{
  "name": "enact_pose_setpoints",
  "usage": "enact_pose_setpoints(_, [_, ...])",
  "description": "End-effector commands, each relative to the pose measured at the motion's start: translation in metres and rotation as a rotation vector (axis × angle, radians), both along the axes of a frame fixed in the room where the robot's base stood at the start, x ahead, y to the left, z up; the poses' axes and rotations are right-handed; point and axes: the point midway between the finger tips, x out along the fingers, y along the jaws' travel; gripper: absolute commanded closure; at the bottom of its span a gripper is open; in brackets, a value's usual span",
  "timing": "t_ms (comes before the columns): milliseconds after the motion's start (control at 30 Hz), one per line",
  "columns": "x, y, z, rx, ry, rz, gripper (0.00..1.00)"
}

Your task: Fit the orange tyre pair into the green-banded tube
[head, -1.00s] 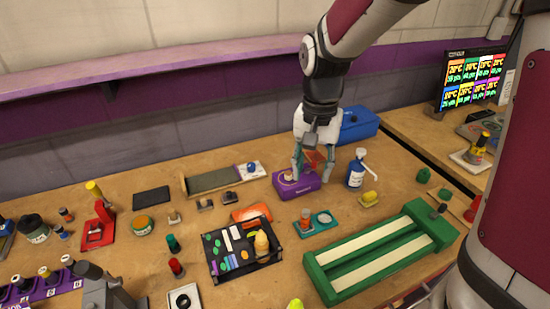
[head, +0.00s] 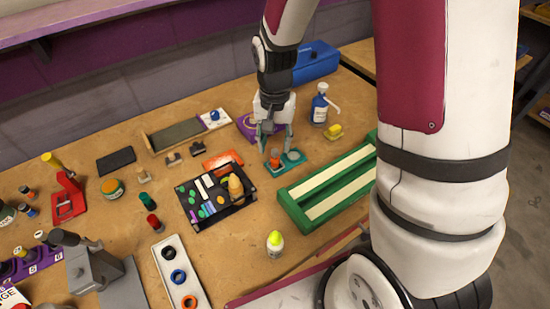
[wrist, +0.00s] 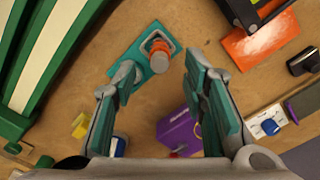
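An orange ring (head: 189,301) lies in a long white tray (head: 172,262) at the bottom; I cannot tell if it is a pair of tyres. A small dark cylinder with a green top (head: 146,201) stands on the bench; I cannot tell whether it is the green-banded tube. My gripper (head: 270,148) hangs by a teal plate (head: 292,165). In the wrist view my gripper (wrist: 150,90) is open, fingers wide apart with nothing between them. Ahead of them is the teal plate (wrist: 154,84) with a brownish post (wrist: 159,60) and an orange collar around it.
A green slotted track (head: 300,220) lies right of the plate. A black tray (head: 190,224) of small parts is on its left. A purple box (head: 244,122), a blue bottle (head: 319,108) and a yellow-capped bottle (head: 275,244) stand around. Bare bench shows near the front.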

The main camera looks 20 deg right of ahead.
Motion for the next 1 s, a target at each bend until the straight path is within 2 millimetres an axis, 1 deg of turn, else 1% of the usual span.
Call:
enact_pose_setpoints(33, [-0.002, 0.000, -0.008, 0.001, 0.004, 0.000, 0.60])
enact_pose_setpoints(100, [-0.001, 0.000, -0.017, -0.001, 0.003, 0.000, 0.60])
enact_pose_setpoints(200, [0.000, 0.000, -0.024, -0.001, 0.001, 0.000, 0.60])
enact_pose_setpoints(467, [0.000, 0.000, -0.026, -0.001, -0.001, 0.000, 0.60])
enact_pose_setpoints(500, [0.000, 0.000, -0.026, -0.001, -0.001, 0.000, 0.70])
enact_pose_setpoints(567, [0.000, 0.000, -0.026, -0.001, -0.001, 0.000, 0.83])
enact_pose_setpoints(600, [0.000, 0.000, -0.026, -0.001, -0.001, 0.000, 0.92])
enact_pose_setpoints(633, [0.000, 0.000, -0.025, -0.001, -0.001, 0.000, 0.99])
enact_pose_setpoints(1000, [0.000, 0.000, -0.025, -0.001, -0.002, 0.000, 1.00])
